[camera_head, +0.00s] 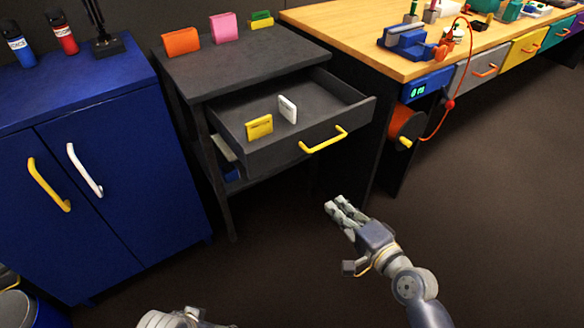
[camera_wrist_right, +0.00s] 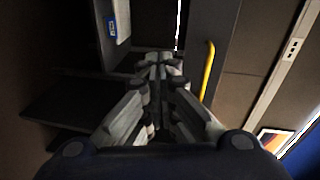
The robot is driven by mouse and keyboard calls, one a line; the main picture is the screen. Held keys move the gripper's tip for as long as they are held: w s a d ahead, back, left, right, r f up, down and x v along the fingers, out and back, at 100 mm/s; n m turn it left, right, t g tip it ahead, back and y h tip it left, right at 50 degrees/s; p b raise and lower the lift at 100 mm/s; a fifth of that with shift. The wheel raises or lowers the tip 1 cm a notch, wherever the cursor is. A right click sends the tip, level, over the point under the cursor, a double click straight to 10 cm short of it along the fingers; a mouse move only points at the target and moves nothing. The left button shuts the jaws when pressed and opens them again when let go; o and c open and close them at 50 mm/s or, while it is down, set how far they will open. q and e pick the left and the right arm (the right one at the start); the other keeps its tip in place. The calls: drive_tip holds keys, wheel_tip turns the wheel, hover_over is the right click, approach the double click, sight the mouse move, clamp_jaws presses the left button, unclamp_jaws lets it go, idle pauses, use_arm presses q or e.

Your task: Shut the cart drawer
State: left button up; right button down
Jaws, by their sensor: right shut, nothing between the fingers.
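The cart drawer (camera_head: 268,150) is dark grey and stands pulled out from the dark cart (camera_head: 238,68). Its yellow handle (camera_head: 324,140) is on the front face. In the right wrist view the yellow handle (camera_wrist_right: 208,70) shows right of the fingers. A yellow box (camera_head: 259,127) and a white box (camera_head: 288,109) are in the drawer. My right gripper (camera_head: 338,203) is shut and empty, in front of and below the drawer, apart from the handle. It also shows in the right wrist view (camera_wrist_right: 158,62). Part of my left arm shows at the bottom edge, its fingers not visible.
A blue cabinet (camera_head: 120,170) stands left of the cart. A wooden workbench (camera_head: 355,30) with coloured drawers stands right, with a red cable and an orange reel (camera_head: 405,122). Orange and pink boxes sit on the cart top. The floor (camera_head: 480,220) at right is clear.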

wheel_tip(320, 180, up, 6)
drive_tip(key=a+y+b, duration=0.1)
drive_tip(key=a+y, duration=0.1)
drive_tip(key=b, duration=0.2)
approach(289, 149)
drive_tip(key=shift+t, duration=0.3)
drive_tip(key=x, duration=0.7)
drive_tip(key=shift+s+f, duration=0.1)
drive_tip(key=shift+f, duration=0.25)
use_arm(q)
drive_tip(key=shift+v, duration=1.05)
use_arm(e)
drive_tip(key=shift+a, duration=0.1)
use_arm(q)
drive_tip(key=shift+s, duration=0.15)
